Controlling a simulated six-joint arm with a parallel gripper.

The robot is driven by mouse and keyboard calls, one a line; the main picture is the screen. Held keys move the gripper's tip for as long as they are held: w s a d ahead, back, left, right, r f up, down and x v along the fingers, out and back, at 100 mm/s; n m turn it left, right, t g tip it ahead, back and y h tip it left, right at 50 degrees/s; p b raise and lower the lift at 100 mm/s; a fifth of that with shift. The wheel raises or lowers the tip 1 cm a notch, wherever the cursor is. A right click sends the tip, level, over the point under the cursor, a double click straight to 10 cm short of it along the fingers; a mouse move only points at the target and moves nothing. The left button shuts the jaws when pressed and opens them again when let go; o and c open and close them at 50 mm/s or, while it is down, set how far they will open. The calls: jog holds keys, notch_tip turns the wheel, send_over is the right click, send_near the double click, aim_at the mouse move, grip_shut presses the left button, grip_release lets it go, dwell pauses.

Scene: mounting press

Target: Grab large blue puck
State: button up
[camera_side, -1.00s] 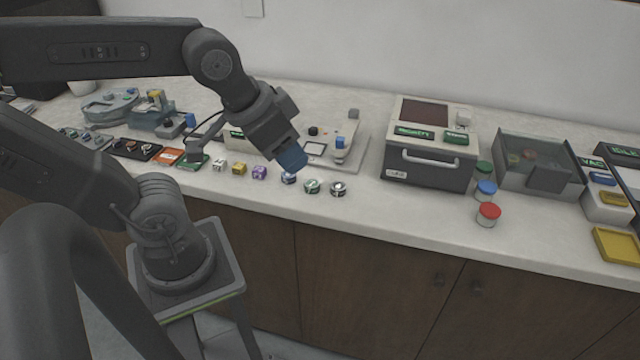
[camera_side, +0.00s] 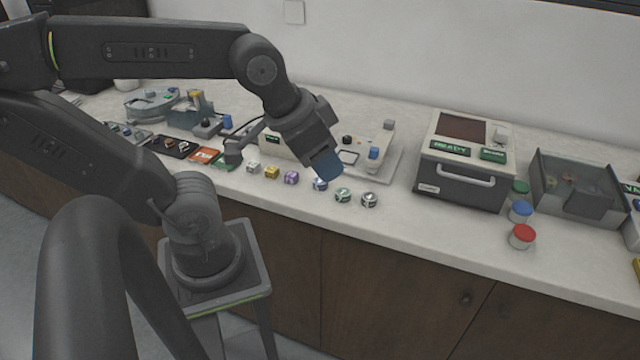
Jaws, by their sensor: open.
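A round puck with blue markings (camera_side: 320,185) lies on the white counter near its front edge, just left of a green-marked puck (camera_side: 343,195). My gripper (camera_side: 326,168), with blue fingers pointing down, is right above the blue puck and covers its upper part. The gap between fingers and puck looks small; I cannot tell whether they touch. The gripper is open and nothing shows held in it.
A dark-marked puck (camera_side: 369,200) lies to the right; purple (camera_side: 291,177), yellow (camera_side: 271,172) and white (camera_side: 253,167) pieces lie to the left. A pale machine (camera_side: 385,165) stands close behind.

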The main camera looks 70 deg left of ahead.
jog(key=o, duration=0.5)
jog(key=n+g, duration=0.6)
jog(key=n, duration=2.2)
send_over(320, 180)
notch_tip(320, 180, down, 11)
jog(key=f, duration=0.8)
jog(key=shift+s+d, duration=0.2)
jog(key=shift+d, duration=0.2)
jog(key=shift+w+a+f, duration=0.1)
jog(key=shift+a+f, duration=0.05)
jog(key=shift+f, duration=1.25)
jog(key=shift+w+a+f, duration=0.1)
jog(key=shift+a+f, duration=0.05)
jog(key=shift+f, duration=1.25)
